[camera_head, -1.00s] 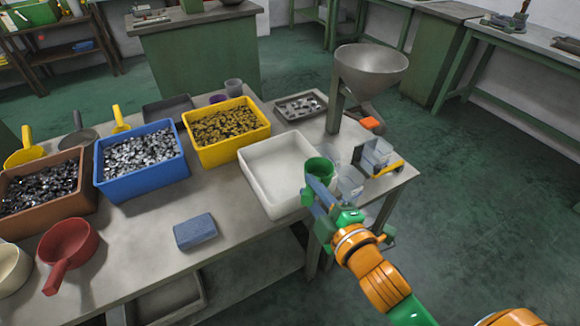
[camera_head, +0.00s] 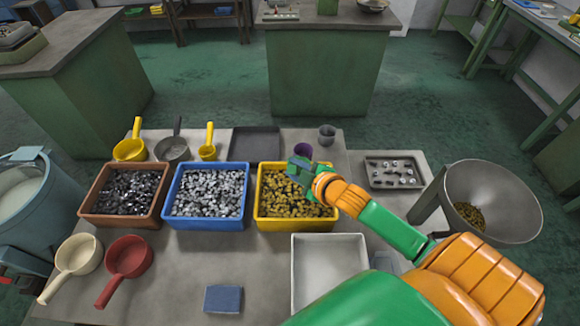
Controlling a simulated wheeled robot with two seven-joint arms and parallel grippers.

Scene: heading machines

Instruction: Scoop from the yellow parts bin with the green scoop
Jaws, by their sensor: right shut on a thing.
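The yellow parts bin (camera_head: 297,224) stands on the table, full of brass-coloured parts (camera_head: 285,199). My right gripper (camera_head: 299,168) is above the bin's far half, its arm reaching in from the lower right. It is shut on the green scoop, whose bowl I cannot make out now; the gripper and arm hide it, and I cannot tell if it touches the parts. My left gripper is not in view.
A blue bin (camera_head: 205,223) and a brown bin (camera_head: 120,219) stand left of the yellow one. A white tray (camera_head: 298,275) lies in front. A funnel (camera_head: 515,210) with brass-coloured parts inside is at right. A purple cup (camera_head: 303,149) stands behind the gripper.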

